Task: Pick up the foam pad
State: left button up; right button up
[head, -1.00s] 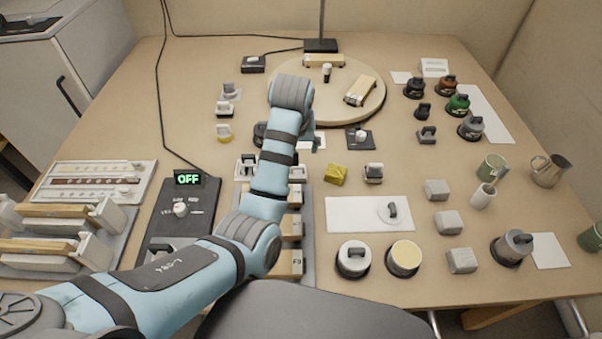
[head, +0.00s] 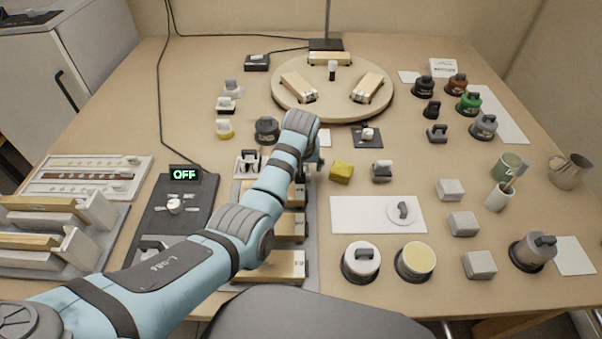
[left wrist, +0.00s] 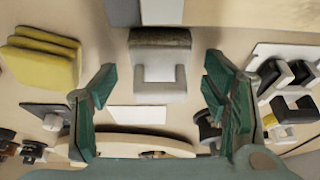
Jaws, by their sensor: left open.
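The yellow block also shows in the left wrist view (left wrist: 40,55). I cannot tell for certain which is the foam pad. My right gripper is not in view.
A white-and-black handled piece (head: 249,163) stands close left of the gripper, and a grey handled block (head: 381,171) stands right of the yellow block. A round turntable (head: 333,113) with wooden blocks lies behind. The white sheet (head: 350,214) is mostly bare.

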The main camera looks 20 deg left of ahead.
pick_arm(q)
jog(key=shift+r, duration=0.1)
jog(key=c, duration=1.1)
notch_tip(320, 180, up, 20)
jog(key=p, duration=0.5)
jog(key=o, duration=0.3)
jog(key=c, duration=0.3)
